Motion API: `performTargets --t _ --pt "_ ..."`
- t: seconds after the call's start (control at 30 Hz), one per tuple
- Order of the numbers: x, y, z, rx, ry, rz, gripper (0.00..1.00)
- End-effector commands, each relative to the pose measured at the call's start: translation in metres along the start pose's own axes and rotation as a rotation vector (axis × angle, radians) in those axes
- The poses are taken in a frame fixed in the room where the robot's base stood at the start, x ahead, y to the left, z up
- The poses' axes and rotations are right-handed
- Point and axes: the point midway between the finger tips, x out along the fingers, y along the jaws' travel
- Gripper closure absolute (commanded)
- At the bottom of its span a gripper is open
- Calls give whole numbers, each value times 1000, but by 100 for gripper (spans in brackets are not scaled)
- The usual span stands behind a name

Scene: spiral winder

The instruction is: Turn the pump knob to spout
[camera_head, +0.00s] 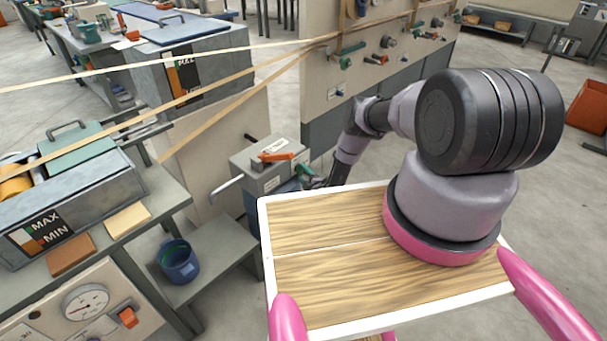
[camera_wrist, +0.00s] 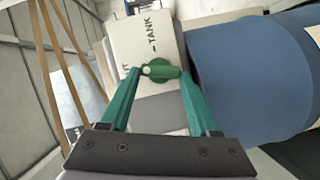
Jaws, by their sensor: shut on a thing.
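The pump knob (camera_wrist: 160,70) is a green round knob with a raised grip bar, on the pale top face of the pump box. In the head view the grey pump box (camera_head: 268,163) stands left of my forearm, with an orange-red lever on top. My gripper (camera_head: 308,180) is small there, at the box's right side.
A blue cylinder (camera_wrist: 245,75) lies close right of the knob. Tan strands (camera_head: 200,95) run across the head view above the box. A blue bucket (camera_head: 178,261) stands on a low grey shelf at left. A panel with several knobs (camera_head: 385,50) stands behind.

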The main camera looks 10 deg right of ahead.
Motion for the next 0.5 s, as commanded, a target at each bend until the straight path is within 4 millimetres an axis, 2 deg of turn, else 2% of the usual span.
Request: performTargets --t 0.2,0.5 --pt "-1 -3 0 -110 1 44 93" --pt "0 -4 0 -180 1 73 93"
